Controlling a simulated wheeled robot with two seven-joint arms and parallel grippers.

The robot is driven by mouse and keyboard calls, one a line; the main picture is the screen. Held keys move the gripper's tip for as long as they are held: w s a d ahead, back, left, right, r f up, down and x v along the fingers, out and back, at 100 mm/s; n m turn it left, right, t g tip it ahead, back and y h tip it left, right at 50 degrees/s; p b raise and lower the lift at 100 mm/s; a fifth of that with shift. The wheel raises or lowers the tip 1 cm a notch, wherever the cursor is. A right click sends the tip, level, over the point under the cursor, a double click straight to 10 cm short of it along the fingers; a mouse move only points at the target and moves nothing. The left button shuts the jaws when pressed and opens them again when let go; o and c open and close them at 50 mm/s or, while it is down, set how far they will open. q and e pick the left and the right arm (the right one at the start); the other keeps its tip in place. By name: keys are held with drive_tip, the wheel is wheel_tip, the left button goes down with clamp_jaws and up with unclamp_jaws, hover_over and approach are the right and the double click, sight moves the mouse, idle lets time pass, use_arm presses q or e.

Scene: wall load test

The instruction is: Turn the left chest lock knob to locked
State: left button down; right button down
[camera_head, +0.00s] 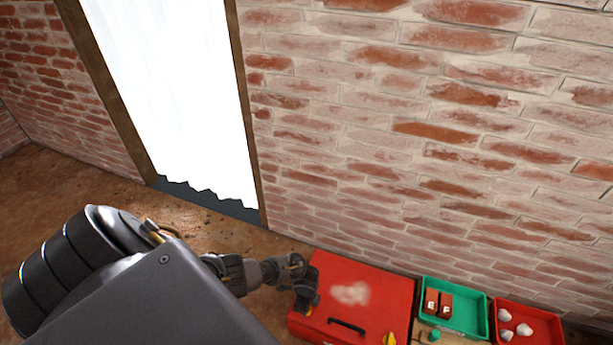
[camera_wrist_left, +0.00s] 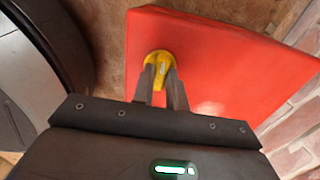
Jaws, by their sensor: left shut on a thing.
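The red chest (camera_head: 385,290) stands on the floor against the brick wall, with a dark handle (camera_head: 346,327) on it. My left gripper (camera_head: 306,303) is at the chest's left side. In the left wrist view my left gripper (camera_wrist_left: 161,82) has its fingers shut on the yellow left lock knob (camera_wrist_left: 159,58), against the red chest face (camera_wrist_left: 220,60). The knob's turn angle is hard to read because the fingers cover part of it. A second yellow knob (camera_head: 389,339) shows at the chest's right side. My right gripper is not in view.
A green tray (camera_head: 472,312) with small brown boxes and a red tray (camera_head: 541,322) with several white pieces stand right of the chest. A small green object (camera_head: 434,336) is near the green tray. A bright doorway (camera_head: 180,90) opens at the left, with bare floor before it.

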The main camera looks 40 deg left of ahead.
use_arm(q)
drive_tip(key=shift+w+n, duration=0.1)
drive_tip(key=shift+n, duration=0.2)
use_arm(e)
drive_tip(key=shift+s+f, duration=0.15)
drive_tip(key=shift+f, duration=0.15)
use_arm(q)
drive_tip(key=c, duration=1.4)
unclamp_jaws()
drive_tip(key=shift+r, duration=0.15)
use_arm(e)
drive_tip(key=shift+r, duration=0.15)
